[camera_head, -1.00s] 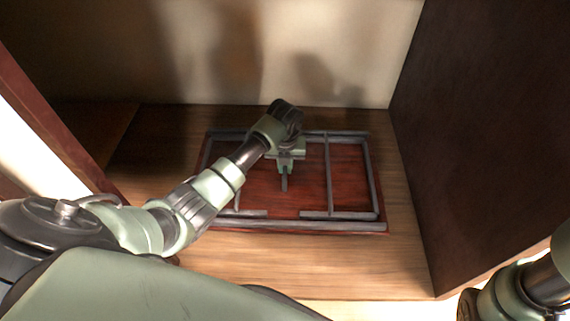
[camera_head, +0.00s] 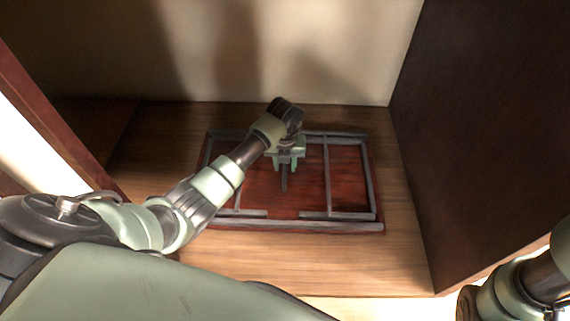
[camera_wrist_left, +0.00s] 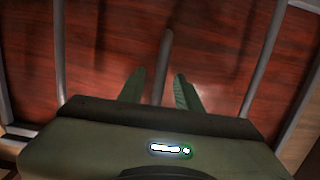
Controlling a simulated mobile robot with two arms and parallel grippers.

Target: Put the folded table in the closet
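The folded table (camera_head: 258,188) lies flat on the closet floor (camera_head: 330,265), its red-brown underside up and its grey legs folded in. It also shows in the left wrist view (camera_wrist_left: 215,60). My left gripper (camera_head: 286,165) is over the middle of the table and points down. In the left wrist view, its green fingers (camera_wrist_left: 160,85) are apart, one on each side of a short grey bar of the table. Gaps show between the bar and the fingers. My right arm shows at the lower right, but its gripper is not in view.
A dark panel (camera_head: 480,130) stands to the right of the table, with a strip of bare floor between. The pale back wall (camera_head: 340,50) is close behind the table. A reddish post (camera_head: 50,115) stands at the left. Bare floor shows in front of the table.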

